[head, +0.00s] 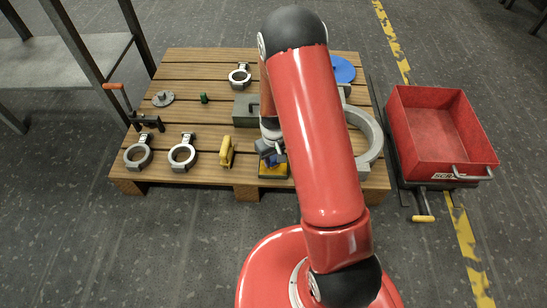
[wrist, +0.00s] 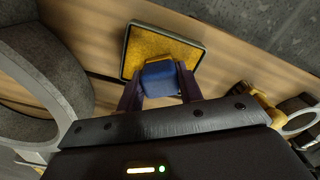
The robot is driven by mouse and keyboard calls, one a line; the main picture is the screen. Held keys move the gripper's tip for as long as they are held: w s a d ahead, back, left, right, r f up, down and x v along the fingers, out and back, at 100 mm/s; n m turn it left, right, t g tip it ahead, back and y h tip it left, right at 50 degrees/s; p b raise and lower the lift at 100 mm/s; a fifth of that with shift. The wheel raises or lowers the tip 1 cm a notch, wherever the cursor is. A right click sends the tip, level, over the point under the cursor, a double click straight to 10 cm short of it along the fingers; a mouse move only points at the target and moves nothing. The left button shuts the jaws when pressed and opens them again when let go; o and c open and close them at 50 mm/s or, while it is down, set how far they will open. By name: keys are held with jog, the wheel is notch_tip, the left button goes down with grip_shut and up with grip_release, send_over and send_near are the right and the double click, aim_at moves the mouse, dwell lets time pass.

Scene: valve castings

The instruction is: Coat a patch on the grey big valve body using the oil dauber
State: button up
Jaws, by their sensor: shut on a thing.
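My gripper (head: 268,150) points down at the front middle of the pallet, partly hidden behind my arm. In the wrist view its two fingers (wrist: 160,86) are shut on the blue oil dauber (wrist: 158,78). The dauber is over a yellow pad in a dark-rimmed square tray (wrist: 128,52), which also shows in the head view (head: 273,171). I cannot tell whether the dauber touches the pad. The grey big valve body (head: 371,130) lies right of my gripper, its ring partly hidden by my arm. It also shows at the left of the wrist view (wrist: 50,62).
Smaller grey ring castings (head: 182,154) lie on the wooden pallet (head: 205,68), with a yellow tool (head: 227,151) near the front and a grey-green box (head: 244,112) behind. A blue disc (head: 343,70) lies at the back right. A red scrap bin (head: 440,130) stands to the right.

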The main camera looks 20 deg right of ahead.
aim_at(274, 157)
dwell(0.3)
jog(key=shift+r+p, duration=2.25)
jog(key=shift+r, duration=1.2)
